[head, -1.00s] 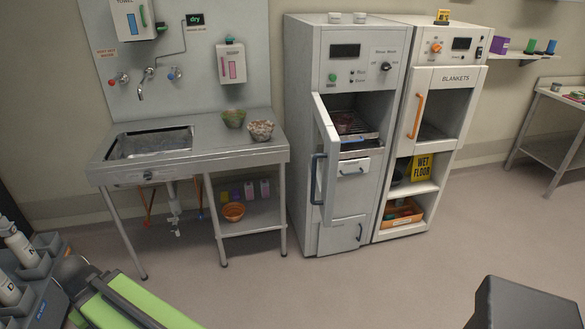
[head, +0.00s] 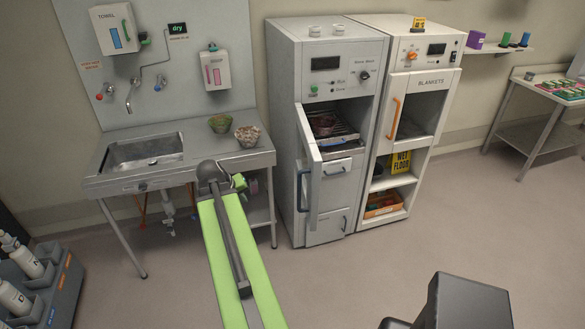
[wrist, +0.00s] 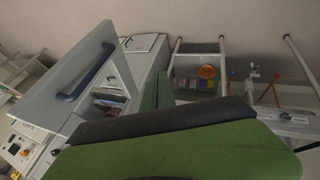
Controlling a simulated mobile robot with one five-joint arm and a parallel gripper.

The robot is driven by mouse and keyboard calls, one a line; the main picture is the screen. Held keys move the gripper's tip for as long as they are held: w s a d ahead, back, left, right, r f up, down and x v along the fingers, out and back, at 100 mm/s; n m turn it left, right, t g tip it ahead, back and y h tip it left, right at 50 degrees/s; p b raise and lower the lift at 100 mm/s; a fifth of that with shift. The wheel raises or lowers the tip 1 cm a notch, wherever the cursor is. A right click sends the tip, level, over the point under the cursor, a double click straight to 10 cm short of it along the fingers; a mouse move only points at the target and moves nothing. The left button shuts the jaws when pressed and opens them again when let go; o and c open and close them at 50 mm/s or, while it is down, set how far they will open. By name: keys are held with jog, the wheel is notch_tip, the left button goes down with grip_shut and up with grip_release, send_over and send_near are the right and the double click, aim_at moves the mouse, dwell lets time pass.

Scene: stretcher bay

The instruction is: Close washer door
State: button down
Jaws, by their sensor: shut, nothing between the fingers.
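The washer (head: 292,72) is the left grey cabinet in the head view, with a dial and a small dark screen on its top panel. Its door (head: 309,165) stands open, swung out on the left side of the opening, with a blue handle (head: 301,190). Racks with a dark item show inside. In the wrist view the door (wrist: 65,78) is at upper left with its blue handle (wrist: 86,80). My gripper (wrist: 157,92) is shut and empty, apart from the door. In the head view my green arm reaches toward the sink table's front, left of the door.
A bottle caddy (head: 40,285) is at lower left. The floor (head: 360,262) before the washer is clear.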

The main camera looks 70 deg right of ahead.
jog(key=s+d+r+m+g+h+p, duration=0.1)
jog(key=s+d+r+m+p, duration=0.1)
jog(key=s+d+r, duration=0.45)
jog(key=s+d+f+b, duration=0.6)
jog(key=d+f+b, duration=0.2)
jog(key=d+f, duration=0.1)
jog(key=shift+d+f+b, duration=0.25)
jog(key=shift+f+b, duration=0.1)
jog(key=shift+f, duration=0.25)
jog(key=shift+n, duration=0.3)
